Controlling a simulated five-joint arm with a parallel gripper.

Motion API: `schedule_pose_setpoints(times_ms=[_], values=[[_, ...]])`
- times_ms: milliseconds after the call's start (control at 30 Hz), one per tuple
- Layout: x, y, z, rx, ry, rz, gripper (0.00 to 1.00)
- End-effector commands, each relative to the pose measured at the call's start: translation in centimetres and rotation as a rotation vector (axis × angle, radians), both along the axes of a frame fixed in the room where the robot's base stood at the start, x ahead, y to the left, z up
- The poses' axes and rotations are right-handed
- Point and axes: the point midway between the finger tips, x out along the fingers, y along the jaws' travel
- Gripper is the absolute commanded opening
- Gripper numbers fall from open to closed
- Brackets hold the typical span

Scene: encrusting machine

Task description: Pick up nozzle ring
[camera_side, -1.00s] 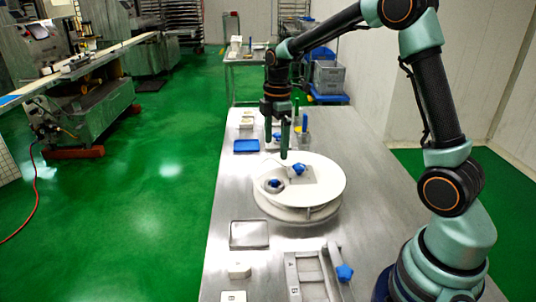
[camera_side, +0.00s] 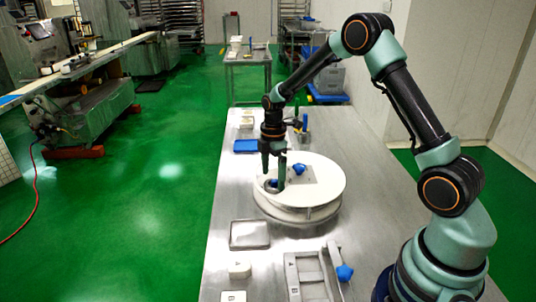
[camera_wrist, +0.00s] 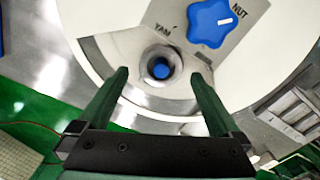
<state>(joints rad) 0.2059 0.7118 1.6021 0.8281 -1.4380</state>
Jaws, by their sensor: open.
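The nozzle ring, seen as a grey ring (camera_wrist: 146,66) around a small blue centre, sits at the front left of a round white disc (camera_side: 325,192). In the side view the ring (camera_side: 268,187) is partly hidden by my fingers. My gripper (camera_side: 274,178) points down over it, open and empty. In the wrist view my gripper (camera_wrist: 161,76) has one green finger on each side of the ring, with a gap to both. I cannot tell whether the fingertips are level with the ring or above it.
A blue star knob (camera_side: 299,169) on a grey plate is close to the right of the ring. A blue tray (camera_side: 246,146), a metal tray (camera_side: 249,234), a white block (camera_side: 240,270) and a metal frame (camera_side: 306,278) lie around the disc.

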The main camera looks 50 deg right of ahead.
Motion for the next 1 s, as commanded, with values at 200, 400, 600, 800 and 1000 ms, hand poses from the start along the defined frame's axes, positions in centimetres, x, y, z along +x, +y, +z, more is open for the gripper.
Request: schedule_pose_setpoints(times_ms=[200,400,600,800,1000], values=[[0.0,0.0,-2.1,0.0,0.0,0.0,1.0],[0.0,0.0,-2.2,0.0,-0.001,0.0,1.0],[0.0,0.0,-2.2,0.0,-0.001,0.0,0.39],[0.0,0.0,-2.1,-0.001,-0.002,0.0,0.08],[0.0,0.0,-1.9,-0.001,-0.002,0.0,0.08]])
